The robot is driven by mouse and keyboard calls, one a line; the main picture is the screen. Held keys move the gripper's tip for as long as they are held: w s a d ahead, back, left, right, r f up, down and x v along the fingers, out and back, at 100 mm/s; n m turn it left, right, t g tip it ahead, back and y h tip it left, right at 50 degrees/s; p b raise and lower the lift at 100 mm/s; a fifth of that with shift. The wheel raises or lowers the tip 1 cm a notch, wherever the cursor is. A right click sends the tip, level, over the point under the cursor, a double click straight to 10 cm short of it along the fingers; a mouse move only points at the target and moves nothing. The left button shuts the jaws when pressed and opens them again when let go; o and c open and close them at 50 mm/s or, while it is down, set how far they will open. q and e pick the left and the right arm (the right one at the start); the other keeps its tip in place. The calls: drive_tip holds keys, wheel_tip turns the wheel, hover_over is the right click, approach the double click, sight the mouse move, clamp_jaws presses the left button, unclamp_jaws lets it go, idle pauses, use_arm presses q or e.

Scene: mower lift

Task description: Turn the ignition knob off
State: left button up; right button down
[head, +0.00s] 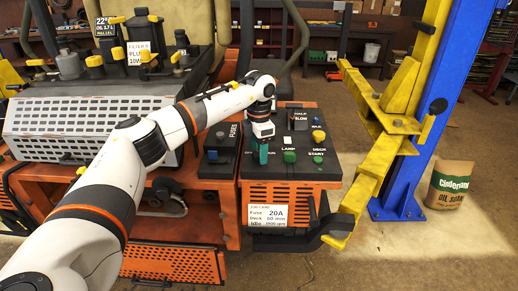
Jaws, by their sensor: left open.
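The black control panel (308,171) sits on the right side of the orange mower. My left gripper (261,154) points down at the left part of this panel, its green fingers close to the surface. It is open. The ignition knob cannot be made out; the gripper covers the panel there, next to a partly hidden label. Whether the fingers touch anything is not clear. My right gripper is out of view.
Green buttons (289,156) and a yellow knob (318,136) are right of the gripper. A yellow lift arm (375,165) on a blue post (409,170) stands at the right, with an oil absorbent bag (449,184) beyond.

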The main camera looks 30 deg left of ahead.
use_arm(q)
wheel_tip(320, 180, up, 12)
drive_tip(key=b, duration=0.3)
idle(0.5)
